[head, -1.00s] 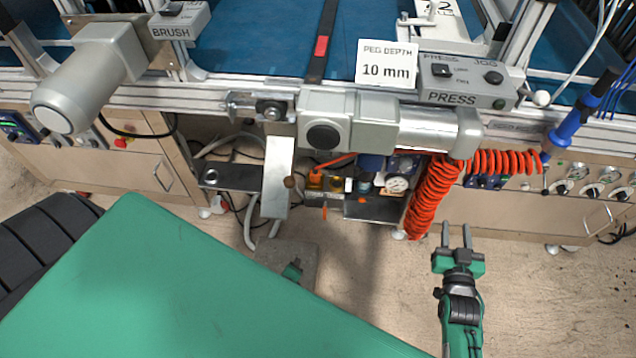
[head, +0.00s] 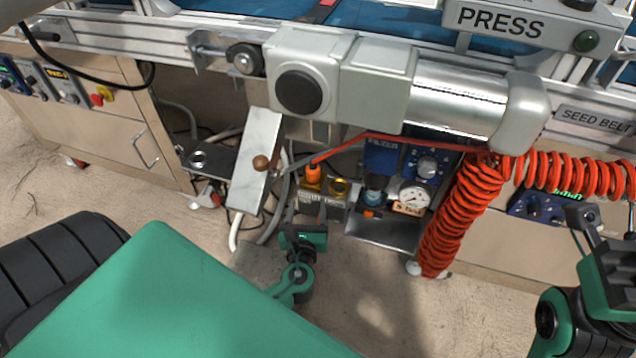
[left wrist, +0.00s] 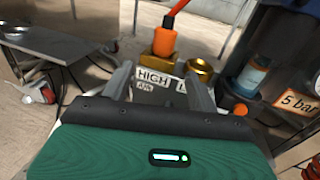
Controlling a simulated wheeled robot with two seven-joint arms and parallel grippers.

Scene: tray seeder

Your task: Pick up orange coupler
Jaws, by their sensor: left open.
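The orange coupler (head: 313,173) sits on a brass fitting of a small block under the machine, with a red hose running from its top. In the left wrist view the coupler (left wrist: 164,40) stands upright beyond the fingers, above a HIGH label. My left gripper (head: 305,216) is open and empty, just in front of and below the coupler. In the left wrist view its fingers (left wrist: 157,76) are spread to either side of the HIGH label, apart from the coupler. My right gripper (head: 590,228) is at the right edge, partly cut off, with its fingers apart and empty.
A second, empty brass fitting (head: 340,187) is right of the coupler. The filter and gauge unit (head: 413,197) and a red coiled hose (head: 462,215) stand further right. A tilted metal plate (head: 255,160) is at left, and the grey motor (head: 385,80) hangs above.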

